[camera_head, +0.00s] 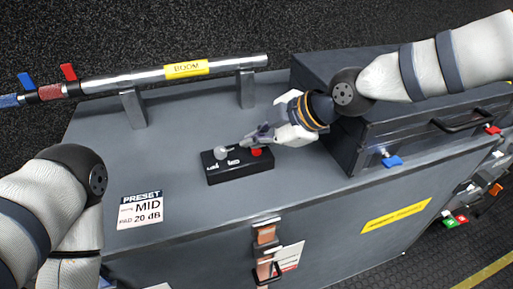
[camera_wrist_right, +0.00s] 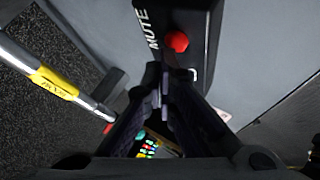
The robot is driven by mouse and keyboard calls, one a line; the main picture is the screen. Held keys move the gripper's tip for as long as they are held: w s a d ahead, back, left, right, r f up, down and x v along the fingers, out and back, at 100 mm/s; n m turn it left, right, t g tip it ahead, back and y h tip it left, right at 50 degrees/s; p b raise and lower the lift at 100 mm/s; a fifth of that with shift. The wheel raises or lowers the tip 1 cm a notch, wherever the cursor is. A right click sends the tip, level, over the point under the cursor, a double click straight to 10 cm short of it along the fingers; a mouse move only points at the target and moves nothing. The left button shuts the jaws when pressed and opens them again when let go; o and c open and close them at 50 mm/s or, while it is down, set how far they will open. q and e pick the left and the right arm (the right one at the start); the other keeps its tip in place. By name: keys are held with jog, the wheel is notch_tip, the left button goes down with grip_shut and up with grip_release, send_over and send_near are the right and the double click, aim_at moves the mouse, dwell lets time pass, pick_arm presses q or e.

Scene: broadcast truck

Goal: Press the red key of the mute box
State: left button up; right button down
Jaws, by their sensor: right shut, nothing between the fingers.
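The mute box (camera_head: 240,174) is a small black box lying on the grey case top, with white lettering. Its red key (camera_head: 256,152) is a round red button near its right end. A grey knob (camera_head: 220,152) stands near its left end. In the right wrist view, the box (camera_wrist_right: 207,20) bears the word MUTE, and the red key (camera_wrist_right: 177,41) shows just beyond my fingertips. My right gripper (camera_head: 247,141) is shut and empty, its fingertips close to the red key. Whether they touch it I cannot tell. My left gripper is out of view.
A silver boom pole (camera_head: 225,65) rests on two supports along the back of the case (camera_head: 185,190). A dark case (camera_head: 375,140) stands at the right, under my right arm. A PRESET card (camera_head: 140,209) lies left of the box. The surface around the box is mostly clear.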

aim_at(256, 152)
jog(key=shift+f, duration=0.3)
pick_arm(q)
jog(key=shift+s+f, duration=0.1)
pick_arm(e)
jog(key=shift+f, duration=0.15)
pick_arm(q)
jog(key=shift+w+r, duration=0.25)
pick_arm(e)
jog(key=shift+r, duration=0.6)
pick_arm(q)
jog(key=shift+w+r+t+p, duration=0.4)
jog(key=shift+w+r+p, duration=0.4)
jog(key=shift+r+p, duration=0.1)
pick_arm(e)
notch_tip(256, 152, up, 6)
